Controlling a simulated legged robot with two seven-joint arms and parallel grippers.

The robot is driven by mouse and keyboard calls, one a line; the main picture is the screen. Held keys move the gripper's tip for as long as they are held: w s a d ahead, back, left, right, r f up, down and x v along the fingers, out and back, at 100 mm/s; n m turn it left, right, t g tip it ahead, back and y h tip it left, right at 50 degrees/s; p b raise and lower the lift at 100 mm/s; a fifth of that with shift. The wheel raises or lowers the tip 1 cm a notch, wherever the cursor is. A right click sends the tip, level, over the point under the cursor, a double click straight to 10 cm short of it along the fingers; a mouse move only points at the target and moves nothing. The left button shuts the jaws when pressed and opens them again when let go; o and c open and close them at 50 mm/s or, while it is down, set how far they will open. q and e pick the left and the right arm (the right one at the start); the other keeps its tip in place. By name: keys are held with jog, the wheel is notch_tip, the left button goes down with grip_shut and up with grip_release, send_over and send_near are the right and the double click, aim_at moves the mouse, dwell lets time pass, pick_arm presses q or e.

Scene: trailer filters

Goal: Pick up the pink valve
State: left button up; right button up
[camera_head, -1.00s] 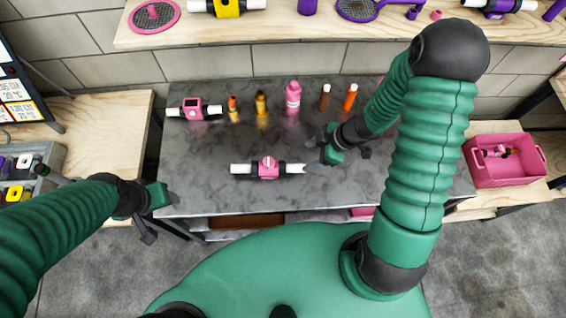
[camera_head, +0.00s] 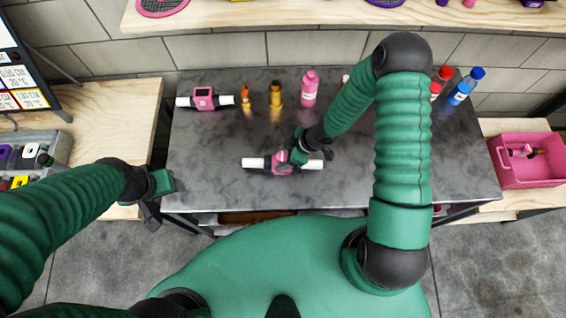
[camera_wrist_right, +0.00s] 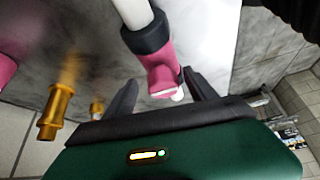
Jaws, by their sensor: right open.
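The pink valve (camera_head: 281,166), with white pipe ends, lies on the dark grey table (camera_head: 220,140). My right gripper (camera_head: 291,160) is over it and partly covers it from above. In the right wrist view the pink valve (camera_wrist_right: 160,68) with its dark collar and white pipe lies ahead, between the two spread black fingers of the open right gripper (camera_wrist_right: 163,88). Whether the fingers touch it I cannot tell. My left gripper (camera_head: 166,200) is open and empty at the table's front left edge, away from the valve.
Red and blue bottles (camera_head: 465,86) are at back right. A pink bin (camera_head: 498,165) is far right. Front-left table space is clear.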

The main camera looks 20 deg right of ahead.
jog(key=shift+s+a+r, duration=0.1)
jog(key=shift+a, duration=0.15)
jog(key=c, duration=0.4)
grip_shut()
